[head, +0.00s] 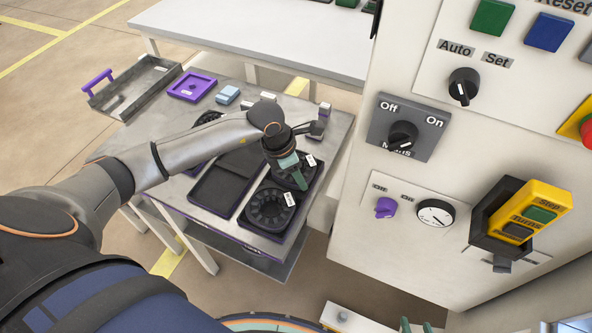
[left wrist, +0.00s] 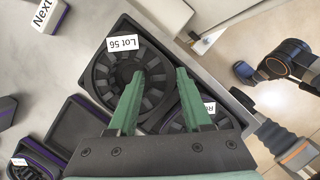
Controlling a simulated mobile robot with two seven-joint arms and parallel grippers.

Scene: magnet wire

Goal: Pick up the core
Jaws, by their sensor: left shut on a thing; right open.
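Dark ring-shaped parts, which look like the cores, sit in black trays on the grey table. In the left wrist view one slotted ring (left wrist: 102,75) lies in a tray labelled "Lot 56". In the head view a nearer ring (head: 268,210) lies in another tray with a white tag. My left gripper (head: 296,178) reaches down over the farther tray. In the left wrist view its green fingers (left wrist: 160,73) are closed on part of the "Lot 56" ring, with the tips over it. The exact contact is hard to see.
An empty black tray (head: 212,190) lies left of the rings. A purple tray (head: 188,86), a light blue block (head: 228,95) and a grey bin with purple handles (head: 138,88) stand farther back. The control panel cabinet (head: 345,215) rises close on the right.

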